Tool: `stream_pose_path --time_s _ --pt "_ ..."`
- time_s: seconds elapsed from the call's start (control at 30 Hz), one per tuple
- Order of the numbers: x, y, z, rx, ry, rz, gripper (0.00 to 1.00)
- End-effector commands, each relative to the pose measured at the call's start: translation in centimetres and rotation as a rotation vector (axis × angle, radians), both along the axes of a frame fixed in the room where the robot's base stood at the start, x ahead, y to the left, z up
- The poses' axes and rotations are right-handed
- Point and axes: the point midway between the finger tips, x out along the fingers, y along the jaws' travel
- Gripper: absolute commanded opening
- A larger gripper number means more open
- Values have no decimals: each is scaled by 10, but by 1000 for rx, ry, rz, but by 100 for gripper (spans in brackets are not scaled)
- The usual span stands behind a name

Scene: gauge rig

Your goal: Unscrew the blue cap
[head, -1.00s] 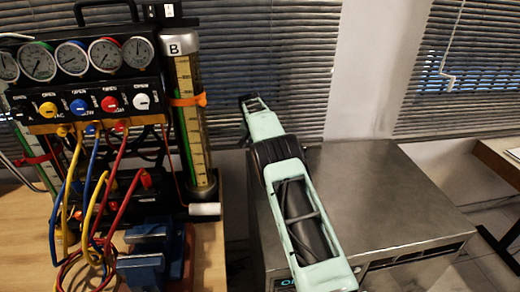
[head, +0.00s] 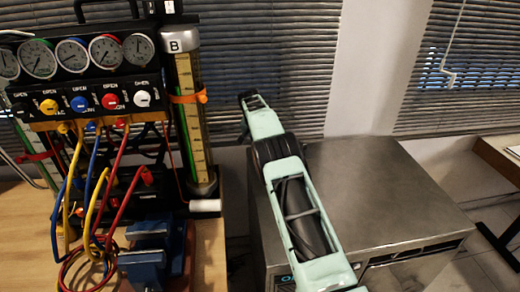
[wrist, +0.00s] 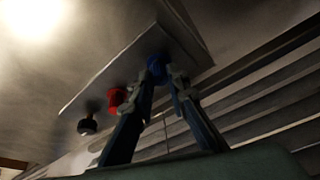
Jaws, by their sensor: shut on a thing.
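The blue cap (wrist: 156,67) sits on a flat metal panel (wrist: 135,60) in the wrist view. My gripper (wrist: 165,76) is at the cap with its two fingers on either side, shut on it. The fingertips partly cover the cap, and its thread is hidden. In the head view, my pale green arm reaches along the left side of a metal box. The gripper and the blue cap cannot be made out there.
A red cap (wrist: 116,100) and a black cap (wrist: 87,125) sit on the same panel, beside my left finger. In the head view, a gauge manifold (head: 95,80) with coloured hoses stands on a wooden bench at left. The metal box (head: 375,200) has a bare top.

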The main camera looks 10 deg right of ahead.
Motion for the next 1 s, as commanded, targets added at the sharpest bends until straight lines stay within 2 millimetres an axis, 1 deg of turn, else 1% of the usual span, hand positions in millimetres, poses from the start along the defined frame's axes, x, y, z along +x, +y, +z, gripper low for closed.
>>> stream_pose_path --time_s 0.3,0.4,0.77,1.0 --pt "0 -1 -1 1 0 228 0" --pt "0 -1 0 1 -1 264 0" --pt "0 0 1 0 -2 271 0" --pt "0 1 11 0 -2 270 0"
